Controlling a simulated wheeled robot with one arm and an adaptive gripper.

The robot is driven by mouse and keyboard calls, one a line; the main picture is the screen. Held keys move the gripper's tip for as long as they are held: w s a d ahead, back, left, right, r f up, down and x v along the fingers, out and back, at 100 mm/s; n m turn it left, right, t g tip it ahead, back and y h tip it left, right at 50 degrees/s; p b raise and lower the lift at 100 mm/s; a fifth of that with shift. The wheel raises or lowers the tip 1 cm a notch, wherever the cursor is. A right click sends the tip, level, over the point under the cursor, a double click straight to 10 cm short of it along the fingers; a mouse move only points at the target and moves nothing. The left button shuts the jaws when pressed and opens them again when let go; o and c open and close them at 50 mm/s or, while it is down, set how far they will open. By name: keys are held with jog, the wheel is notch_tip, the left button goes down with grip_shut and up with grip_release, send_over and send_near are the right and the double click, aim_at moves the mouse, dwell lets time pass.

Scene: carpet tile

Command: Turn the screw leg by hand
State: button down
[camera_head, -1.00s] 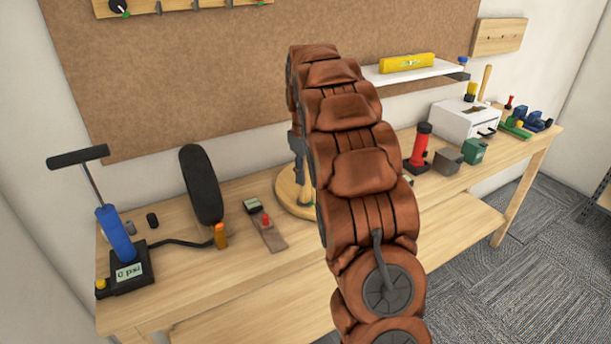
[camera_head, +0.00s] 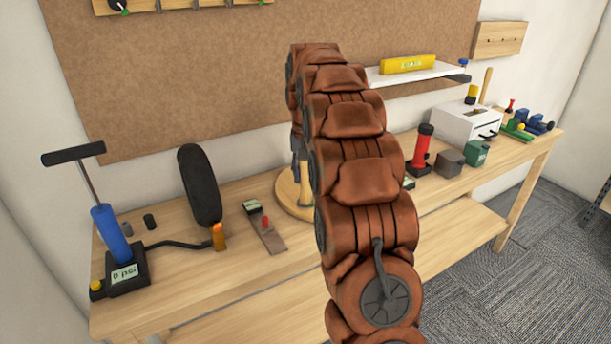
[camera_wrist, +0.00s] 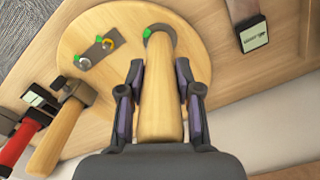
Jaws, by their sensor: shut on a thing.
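The screw leg (camera_wrist: 157,62) is a pale wooden tapered post standing on a round wooden board (camera_wrist: 198,48). A grey ring and a green mark show at the end of the leg by the board. My gripper (camera_wrist: 160,78) is shut on the leg, with one dark finger on each side of it. In the head view, the board (camera_head: 283,192) rests on the bench, and my arm hides most of the leg and gripper.
A red cylinder (camera_head: 422,147) and a white box (camera_head: 463,122) stand right. A white shelf with a yellow level (camera_head: 407,64) hangs behind.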

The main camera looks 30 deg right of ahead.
jog(key=shift+m, duration=1.6)
jog(key=c, duration=0.8)
grip_release()
jog(key=shift+r, duration=0.1)
jog(key=shift+r, duration=3.65)
